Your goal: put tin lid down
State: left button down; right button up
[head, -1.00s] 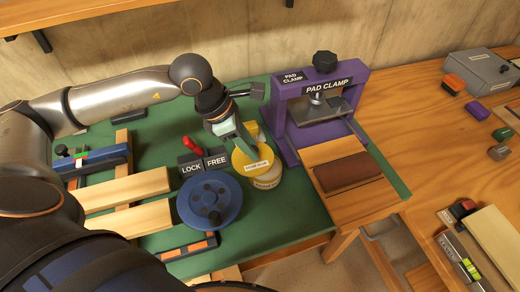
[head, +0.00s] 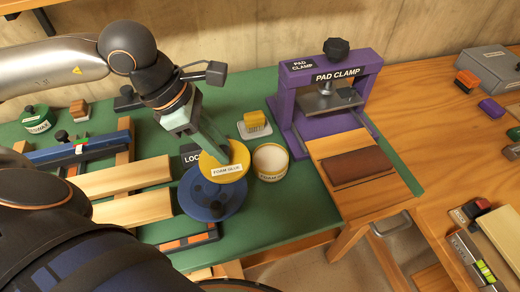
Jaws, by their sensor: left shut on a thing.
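My left gripper (head: 222,150) is shut on the yellow tin lid (head: 226,172), which carries a "FOAM GLUE" label and is tilted toward the camera. The lid is in front of part of the blue hand wheel (head: 212,205); I cannot tell whether they touch. The glue tin (head: 276,176) stands open on the green bench top (head: 285,205), just right of the lid, with pale cream contents showing. The gripper and lid hide most of the lock/free plate (head: 192,155). My right gripper is not in view.
A yellow block on a white dish (head: 255,127) is behind the tin. The purple pad clamp (head: 374,90) stands to the right, with a brown pad (head: 357,168) before it. Wooden strips (head: 130,177) lie left of the wheel. Bare green bench shows in front of the tin.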

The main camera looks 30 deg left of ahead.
pick_arm(q)
jog(key=shift+w+f+m, duration=0.15)
jog(key=shift+w+m, duration=0.2)
jog(key=shift+m, duration=0.05)
jog(key=w+d+f+m+g+y, duration=0.2)
jog(key=w+f+m+g, duration=0.1)
jog(key=m, duration=0.9)
jog(key=w+d+f+m+g+y, duration=0.2)
jog(key=w+d+f+m+g, duration=0.1)
jog(key=m, duration=0.9)
jog(key=shift+w+g, duration=0.15)
jog(key=shift+g, duration=0.55)
